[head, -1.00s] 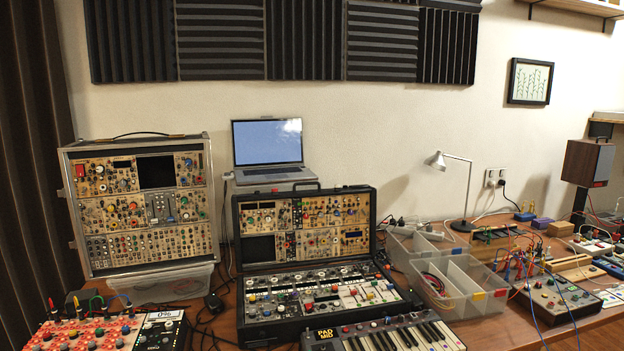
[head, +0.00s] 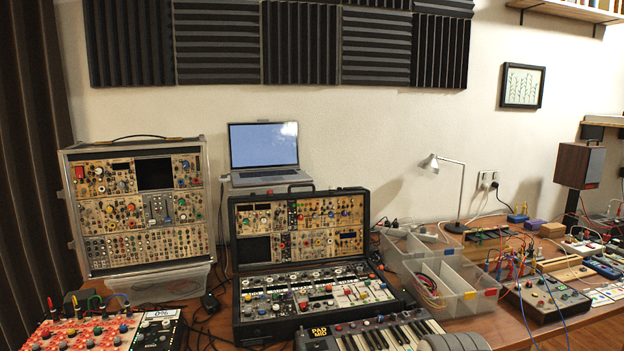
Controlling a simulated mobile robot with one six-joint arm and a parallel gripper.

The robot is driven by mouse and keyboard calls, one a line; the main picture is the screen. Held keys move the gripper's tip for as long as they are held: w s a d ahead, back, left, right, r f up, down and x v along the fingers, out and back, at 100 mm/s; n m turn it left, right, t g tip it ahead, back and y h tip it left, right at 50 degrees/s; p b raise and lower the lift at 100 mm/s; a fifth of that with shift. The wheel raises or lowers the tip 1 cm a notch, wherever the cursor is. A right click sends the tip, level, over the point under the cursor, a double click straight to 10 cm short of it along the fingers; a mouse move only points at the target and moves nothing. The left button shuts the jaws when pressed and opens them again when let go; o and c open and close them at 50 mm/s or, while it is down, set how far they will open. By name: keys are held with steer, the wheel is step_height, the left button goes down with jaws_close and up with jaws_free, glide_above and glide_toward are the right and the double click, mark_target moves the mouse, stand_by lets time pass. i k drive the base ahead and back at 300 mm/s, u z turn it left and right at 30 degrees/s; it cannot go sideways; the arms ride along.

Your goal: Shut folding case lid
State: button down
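The black folding case stands open on the wooden desk in the middle of the head view. Its lid (head: 318,215) is raised nearly upright at the back and holds rows of tan module panels, with a handle on its top edge. Its base (head: 314,291) lies flat in front, filled with pale panels, knobs and sliders. My gripper is not in view. A grey rounded shape at the bottom edge, over the keyboard's right end, may be part of my arm; its fingers cannot be seen.
A small keyboard (head: 372,335) sits close in front of the case. A red-topped device (head: 85,333) is at front left, a tall module rack (head: 140,205) behind it. A laptop (head: 264,150) stands behind the lid. Clear divided bins (head: 455,285) are close on the right.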

mark_target(285, 240)
steer(key=i, duration=0.95)
